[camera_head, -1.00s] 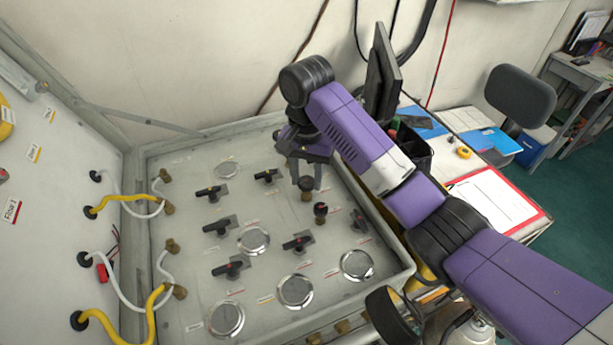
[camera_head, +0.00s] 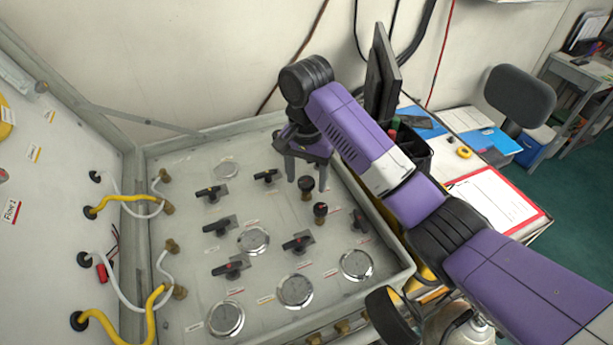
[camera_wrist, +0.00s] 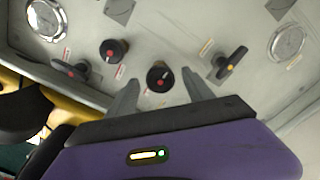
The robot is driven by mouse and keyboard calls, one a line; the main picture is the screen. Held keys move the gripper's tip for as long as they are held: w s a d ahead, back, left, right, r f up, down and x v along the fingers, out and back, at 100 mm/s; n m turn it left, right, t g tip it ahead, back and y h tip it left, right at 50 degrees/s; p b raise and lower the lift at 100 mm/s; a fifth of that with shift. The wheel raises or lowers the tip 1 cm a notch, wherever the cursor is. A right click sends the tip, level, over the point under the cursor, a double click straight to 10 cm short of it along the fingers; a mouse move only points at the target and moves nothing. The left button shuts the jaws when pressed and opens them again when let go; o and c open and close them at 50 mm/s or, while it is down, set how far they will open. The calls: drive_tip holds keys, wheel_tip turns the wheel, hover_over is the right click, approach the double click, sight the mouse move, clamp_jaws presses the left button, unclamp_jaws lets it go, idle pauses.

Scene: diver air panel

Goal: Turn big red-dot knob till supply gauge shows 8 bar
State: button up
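Two round black knobs with red dots stand on the grey panel (camera_head: 200,262). The nearer-to-gripper knob (camera_head: 306,184) looks slightly larger and also shows in the wrist view (camera_wrist: 159,76). The other knob (camera_head: 320,209) is beside it and also shows in the wrist view (camera_wrist: 113,51). My gripper (camera_head: 305,175) is open over the larger knob. In the wrist view the knob appears between the spread fingertips (camera_wrist: 160,79), with space on both sides; I see no contact. Several round gauges are on the panel, including one at the middle (camera_head: 253,240); their readings are too small to tell.
Several black lever handles, such as one left of my gripper (camera_head: 267,176), stick up from the panel. Yellow and white hoses (camera_head: 125,199) loop along its left side. A raised rim (camera_head: 393,262) bounds the panel. A black monitor (camera_head: 382,80) stands behind my arm.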

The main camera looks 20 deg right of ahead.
sight(307, 181)
wheel_tip(307, 181, up, 7)
drive_tip(key=shift+f, duration=0.1)
drive_tip(key=shift+r, duration=0.5)
idle(0.6)
